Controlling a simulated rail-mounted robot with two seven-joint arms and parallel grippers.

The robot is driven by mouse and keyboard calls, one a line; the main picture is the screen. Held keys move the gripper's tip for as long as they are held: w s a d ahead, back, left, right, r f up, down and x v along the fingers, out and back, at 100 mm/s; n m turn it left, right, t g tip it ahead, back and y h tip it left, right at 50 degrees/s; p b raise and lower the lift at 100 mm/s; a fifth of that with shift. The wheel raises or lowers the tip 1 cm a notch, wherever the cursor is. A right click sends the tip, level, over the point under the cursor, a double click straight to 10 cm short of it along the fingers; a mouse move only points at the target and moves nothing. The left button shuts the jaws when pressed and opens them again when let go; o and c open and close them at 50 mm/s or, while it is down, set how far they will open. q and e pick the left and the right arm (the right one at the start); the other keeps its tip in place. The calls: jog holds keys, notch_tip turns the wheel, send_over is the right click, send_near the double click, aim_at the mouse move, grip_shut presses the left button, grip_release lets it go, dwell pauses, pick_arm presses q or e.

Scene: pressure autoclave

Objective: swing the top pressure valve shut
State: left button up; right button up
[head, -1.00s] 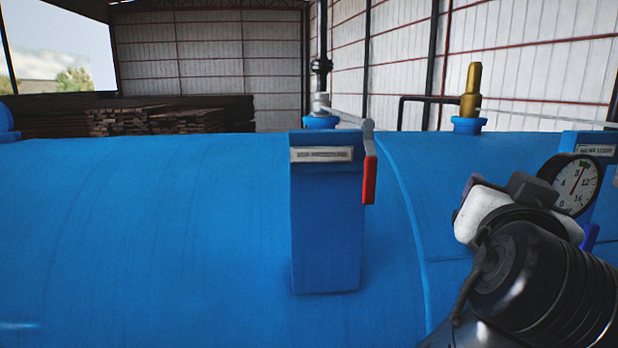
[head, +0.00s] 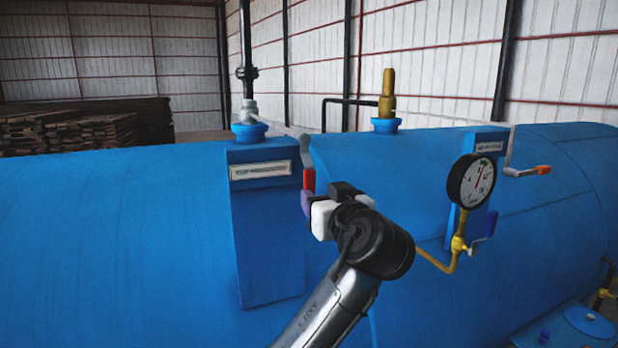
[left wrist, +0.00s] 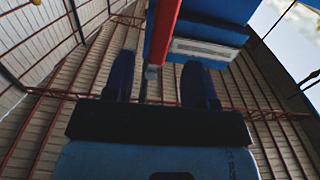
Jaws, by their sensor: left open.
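The top pressure valve's lever hangs steeply down with its red grip (head: 308,180) along the right edge of a blue labelled box (head: 262,225). My left gripper (head: 307,205) comes up from below, just under and to the right of the grip in the head view, and hides its lower end. In the left wrist view, its two blue fingers (left wrist: 160,62) are spread apart. The red grip (left wrist: 164,30) comes down from the top, and its end appears between the fingertips; contact cannot be told. The box's label (left wrist: 205,52) lies just right of it. My right gripper is out of view.
A round pressure gauge (head: 471,181) on a yellow pipe stands to the right. Beyond it is another lever with an orange-red grip (head: 541,170). A brass fitting (head: 387,95) rises from the blue tank (head: 120,240). Stacked timber (head: 70,130) lies behind.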

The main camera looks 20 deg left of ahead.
aim_at(311, 189)
pick_arm(q)
jog(key=p+x, duration=0.2)
jog(key=x, duration=0.3)
jog(key=shift+r, duration=0.15)
jog(key=shift+p+x, duration=0.35)
jog(key=shift+x, duration=0.4)
grip_shut()
